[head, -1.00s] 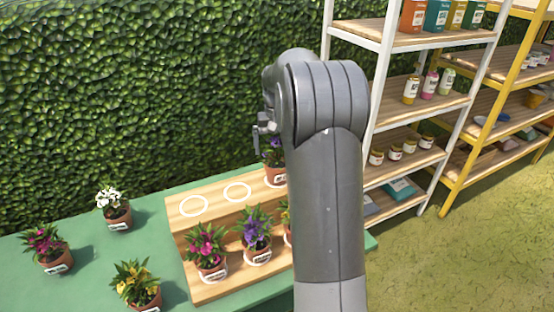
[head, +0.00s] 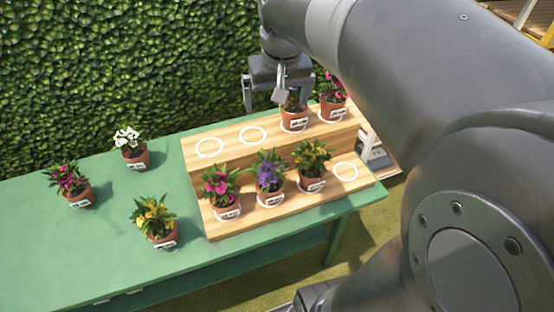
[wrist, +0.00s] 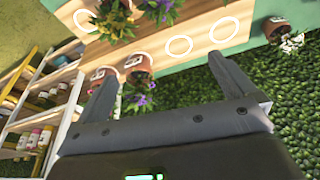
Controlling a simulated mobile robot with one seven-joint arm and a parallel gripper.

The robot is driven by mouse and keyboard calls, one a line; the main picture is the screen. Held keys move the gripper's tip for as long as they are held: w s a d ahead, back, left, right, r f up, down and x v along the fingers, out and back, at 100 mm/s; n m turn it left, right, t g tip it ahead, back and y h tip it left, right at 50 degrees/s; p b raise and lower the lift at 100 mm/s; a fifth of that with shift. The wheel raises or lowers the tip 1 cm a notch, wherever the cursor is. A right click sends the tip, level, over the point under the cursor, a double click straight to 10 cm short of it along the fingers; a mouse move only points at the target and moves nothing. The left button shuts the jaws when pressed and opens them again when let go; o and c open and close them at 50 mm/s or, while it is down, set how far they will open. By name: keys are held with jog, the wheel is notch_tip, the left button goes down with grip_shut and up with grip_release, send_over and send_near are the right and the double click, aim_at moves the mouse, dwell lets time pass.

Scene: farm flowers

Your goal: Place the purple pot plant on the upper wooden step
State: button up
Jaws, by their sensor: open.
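The wooden two-step stand (head: 225,155) is on the green table. On its upper step, a pot plant (head: 294,122) stands upright in the third circle, its top partly hidden by my gripper. Its purple flowers show in the wrist view (wrist: 140,98). Another purple pot plant (head: 270,172) stands on the lower step between a magenta one (head: 222,188) and a yellow one (head: 312,163). My gripper (head: 265,103) is open and empty, above and beside the upper-step purple plant. In the wrist view the flowers are near the left finger, apparently not gripped.
A magenta plant (head: 332,100) stands at the upper step's right end. Two upper circles at left (head: 253,135) and one lower circle at right (head: 345,170) are empty. White (head: 130,145), magenta (head: 70,185) and yellow (head: 155,218) plants stand on the table (head: 100,240). A hedge is behind.

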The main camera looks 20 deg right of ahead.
jog(key=s+a+f+t, duration=0.1)
jog(key=s+a+f, duration=0.1)
jog(key=s, duration=0.5)
jog(key=s+a+f+n+t, duration=0.1)
jog(key=s+a+f, duration=0.1)
jog(key=s, duration=0.6)
jog(key=shift+a+f+n, duration=0.15)
jog(key=shift+a+n, duration=0.15)
jog(key=shift+a, duration=0.4)
